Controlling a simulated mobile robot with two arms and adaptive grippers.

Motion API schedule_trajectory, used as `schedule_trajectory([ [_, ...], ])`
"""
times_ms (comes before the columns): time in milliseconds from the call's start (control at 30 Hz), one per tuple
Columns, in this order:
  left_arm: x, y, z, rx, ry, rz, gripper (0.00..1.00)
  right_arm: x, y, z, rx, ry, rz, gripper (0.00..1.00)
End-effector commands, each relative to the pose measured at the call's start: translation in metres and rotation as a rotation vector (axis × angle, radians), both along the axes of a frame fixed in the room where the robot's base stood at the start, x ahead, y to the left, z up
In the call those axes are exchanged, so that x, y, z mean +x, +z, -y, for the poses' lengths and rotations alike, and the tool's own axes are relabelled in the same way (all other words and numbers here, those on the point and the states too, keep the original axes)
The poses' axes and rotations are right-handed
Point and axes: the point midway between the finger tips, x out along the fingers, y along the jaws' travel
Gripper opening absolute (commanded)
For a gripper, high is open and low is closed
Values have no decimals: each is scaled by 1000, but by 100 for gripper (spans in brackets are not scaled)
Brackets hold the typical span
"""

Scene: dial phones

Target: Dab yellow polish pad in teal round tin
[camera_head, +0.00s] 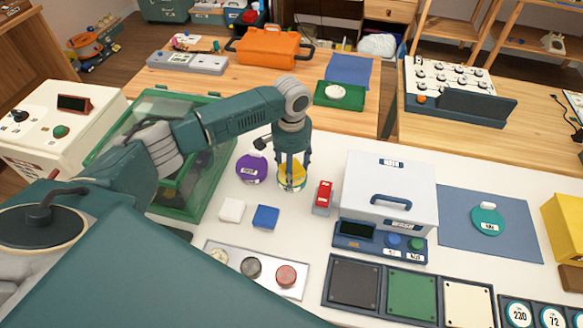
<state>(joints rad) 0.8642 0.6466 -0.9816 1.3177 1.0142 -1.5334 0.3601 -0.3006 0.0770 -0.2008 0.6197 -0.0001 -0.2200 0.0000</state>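My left gripper (292,168) points straight down at a yellow round item (292,183) with a white label, on the white table. Its fingers come down around or just above this item. I cannot tell whether they grip anything, or whether a separate yellow pad is between them. A purple round tin (251,170) sits just left of it. The teal round tin (488,221) lies on a blue-grey mat (452,215) at the right, with a small white piece at its top. A white square pad (232,210) and a blue one (265,217) lie nearer. My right gripper is not in view.
A red-topped block (322,197) and a white box with a handle (390,185) stand between the gripper and the mat. A green transparent case (205,170) is at left. Dark, green and cream panels (412,294) line the near side.

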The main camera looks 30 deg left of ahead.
Motion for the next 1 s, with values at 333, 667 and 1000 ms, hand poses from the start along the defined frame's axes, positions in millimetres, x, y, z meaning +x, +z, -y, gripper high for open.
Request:
schedule_trajectory([
  [333,0,0,0,0,0,0,22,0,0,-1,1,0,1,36],
  [667,0,0,0,0,0,0,22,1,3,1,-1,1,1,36],
  [1000,0,0,0,0,0,-1,22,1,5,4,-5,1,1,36],
])
